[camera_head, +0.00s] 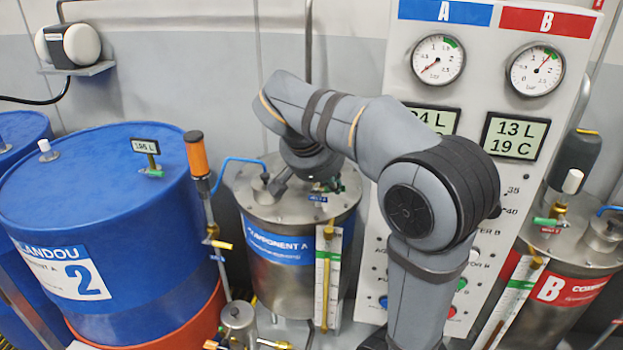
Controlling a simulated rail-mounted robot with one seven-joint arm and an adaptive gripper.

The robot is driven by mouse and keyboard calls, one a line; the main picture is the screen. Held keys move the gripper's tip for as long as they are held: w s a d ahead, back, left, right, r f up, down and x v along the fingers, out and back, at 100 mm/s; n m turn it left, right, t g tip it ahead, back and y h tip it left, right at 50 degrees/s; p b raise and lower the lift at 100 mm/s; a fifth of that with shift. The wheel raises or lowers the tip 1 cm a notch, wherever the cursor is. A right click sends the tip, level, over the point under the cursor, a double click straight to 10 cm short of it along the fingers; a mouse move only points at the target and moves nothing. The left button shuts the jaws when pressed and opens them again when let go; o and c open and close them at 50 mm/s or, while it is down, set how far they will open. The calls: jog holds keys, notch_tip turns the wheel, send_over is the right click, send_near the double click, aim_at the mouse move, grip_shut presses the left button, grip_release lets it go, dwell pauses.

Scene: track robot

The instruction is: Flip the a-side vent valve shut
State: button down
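The component A tank (285,262) is a steel drum with a blue label band, in the middle of the head view. On its lid, a small green-handled valve (331,185) sits behind a small blue tag (317,198); it appears to be the a-side vent valve. My forearm and wrist hide much of it, and its handle angle is hard to read. My gripper (290,186) points down over the lid, just left of the green handle. One grey finger shows at its left; the other is not clear, and I cannot tell whether anything is touched.
The panel (480,130) with gauges and displays rises behind my arm. The component B tank (575,255) at right carries a similar green-handled valve (545,222). A sight gauge (327,275) fronts tank A.

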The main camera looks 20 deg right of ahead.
jog(key=shift+d+r+p, duration=0.15)
jog(key=shift+r+p, duration=0.45)
jog(key=shift+r, duration=0.25)
jog(key=shift+s, duration=0.1)
jog(key=p+v, duration=0.5)
jog(key=v, duration=0.9)
jog(key=shift+a, duration=0.3)
jog(key=shift+f, duration=0.15)
